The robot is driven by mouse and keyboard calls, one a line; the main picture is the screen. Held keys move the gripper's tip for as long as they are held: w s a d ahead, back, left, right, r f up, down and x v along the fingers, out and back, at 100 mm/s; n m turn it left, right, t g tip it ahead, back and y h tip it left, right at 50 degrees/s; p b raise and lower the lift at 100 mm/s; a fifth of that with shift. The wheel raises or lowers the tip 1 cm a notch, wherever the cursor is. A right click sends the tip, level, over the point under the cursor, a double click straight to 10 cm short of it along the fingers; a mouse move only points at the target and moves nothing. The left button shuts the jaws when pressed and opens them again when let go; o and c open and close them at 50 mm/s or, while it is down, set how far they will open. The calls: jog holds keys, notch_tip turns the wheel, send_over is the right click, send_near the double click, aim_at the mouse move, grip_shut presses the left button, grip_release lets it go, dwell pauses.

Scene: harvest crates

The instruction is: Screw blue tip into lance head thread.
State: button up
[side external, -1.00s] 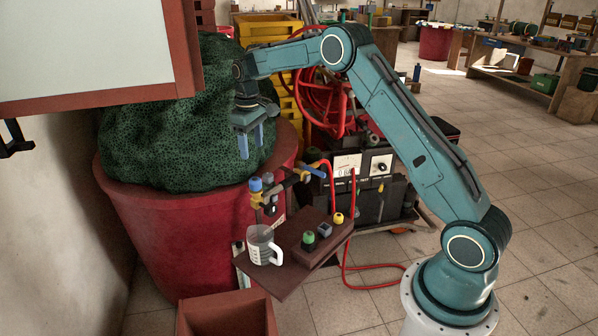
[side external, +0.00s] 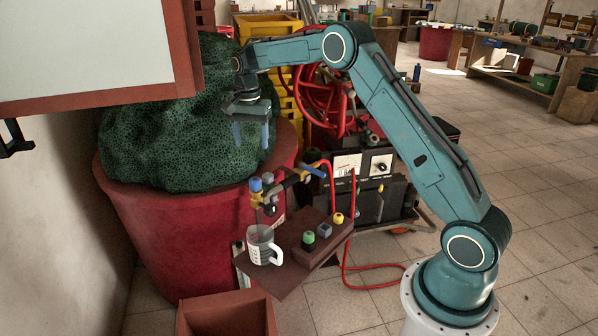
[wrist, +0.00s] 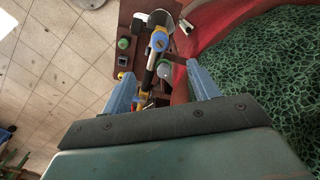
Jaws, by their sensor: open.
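A blue tip (side external: 255,184) sits upright on top of the brass lance head (side external: 256,198), at the near end of the lance held over the small brown stand. I cannot tell how far it sits in the thread. In the wrist view a blue piece with yellow beside it (wrist: 158,41) shows beyond the fingers. My gripper (side external: 251,139) is above the lance head and apart from it, pointing down. Its two blue fingers are spread and empty. In the wrist view the open gripper (wrist: 163,88) has the lance parts between and beyond its fingers.
The brown stand (side external: 280,283) holds a clear measuring jug (side external: 262,246) and green (side external: 308,238), grey (side external: 324,230) and yellow (side external: 338,218) tips. A red tub (side external: 190,245) heaped with green netting (side external: 175,135) is close behind. A pump unit with red hose (side external: 350,185) stands right.

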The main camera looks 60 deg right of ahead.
aim_at(255, 179)
jog(key=m, duration=0.3)
jog(key=shift+r+m, duration=0.2)
jog(key=shift+m, duration=0.2)
jog(key=shift+f, duration=0.1)
jog(key=shift+f, duration=6.85)
jog(key=shift+c, duration=0.4)
jog(key=c, duration=1)
jog(key=shift+m, duration=0.9)
jog(key=shift+m, duration=1.1)
